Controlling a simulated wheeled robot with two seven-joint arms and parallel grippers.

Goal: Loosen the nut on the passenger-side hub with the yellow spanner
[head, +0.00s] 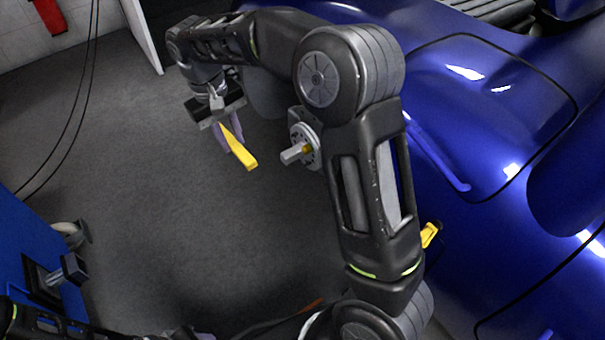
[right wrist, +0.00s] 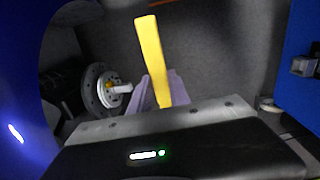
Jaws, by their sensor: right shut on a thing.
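My right gripper (head: 224,137) is shut on the yellow spanner (head: 242,154), whose free end sticks out past the pale lilac fingers. The spanner also shows in the right wrist view (right wrist: 150,55), between the fingers (right wrist: 160,92). The hub (head: 312,148) is a grey disc on the car's side, partly hidden by my right arm in the head view. It also shows left of the spanner in the right wrist view (right wrist: 96,92). A small yellow nut (head: 307,149) sits at its centre, with a silver shaft pointing outward. The spanner is apart from the nut. My left gripper is not visible.
The blue car body (head: 480,130) fills the right side. Another yellow piece (head: 431,234) shows beside my right arm. A blue cabinet (head: 30,255) with a dark fitting stands at lower left. Dark cables hang at the left. The grey floor between is clear.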

